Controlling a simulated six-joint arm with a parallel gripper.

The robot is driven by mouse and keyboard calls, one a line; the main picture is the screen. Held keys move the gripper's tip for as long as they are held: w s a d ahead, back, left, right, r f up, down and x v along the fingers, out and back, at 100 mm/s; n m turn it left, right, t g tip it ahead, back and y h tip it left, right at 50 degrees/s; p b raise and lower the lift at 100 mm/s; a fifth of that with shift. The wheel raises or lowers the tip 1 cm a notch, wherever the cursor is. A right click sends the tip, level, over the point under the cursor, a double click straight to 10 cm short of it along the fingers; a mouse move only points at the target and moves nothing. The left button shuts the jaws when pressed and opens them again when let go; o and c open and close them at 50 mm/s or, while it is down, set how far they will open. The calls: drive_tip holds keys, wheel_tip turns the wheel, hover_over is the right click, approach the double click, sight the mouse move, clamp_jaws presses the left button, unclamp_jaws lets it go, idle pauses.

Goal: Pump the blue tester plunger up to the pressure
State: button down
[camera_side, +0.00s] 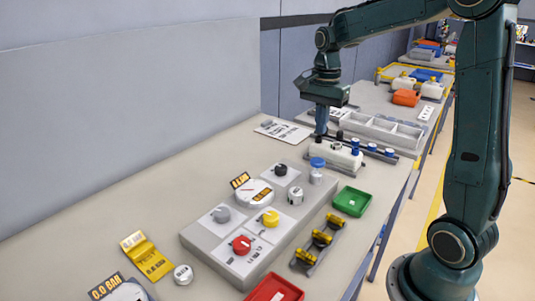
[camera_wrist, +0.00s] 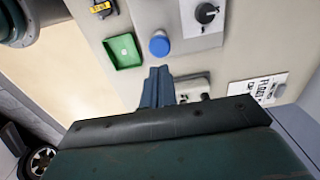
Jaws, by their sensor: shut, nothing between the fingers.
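The blue tester plunger (camera_side: 317,162) is a round blue cap on a short grey cylinder at the far right corner of the grey panel (camera_side: 222,250). In the wrist view its blue top (camera_wrist: 159,43) shows from above, just beyond the fingertips. My gripper (camera_side: 321,132) points down behind the plunger in the side view, over the white tank. Its fingers are together and empty, and they also show in the wrist view (camera_wrist: 158,72). They look apart from the plunger. Their exact height over the tank is hard to tell.
A white tank (camera_side: 335,156) with blue caps beside it stands behind the plunger. A green tray (camera_side: 352,201) lies to the right. The panel carries black (camera_side: 281,169), grey, yellow and red knobs and a gauge (camera_side: 254,193). A divided grey tray (camera_side: 382,130) is farther back.

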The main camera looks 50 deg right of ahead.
drive_tip(key=shift+r, duration=1.6)
drive_tip(key=s+a+n+t, duration=0.5)
drive_tip(key=s+a+n, duration=1)
drive_tip(key=s+n, duration=0.2)
drive_tip(key=shift+s+a+n+t, duration=0.25)
drive_tip(key=shift+s+n+t, duration=0.05)
drive_tip(key=shift+n, duration=0.2)
drive_tip(key=c, duration=2.1)
unclamp_jaws()
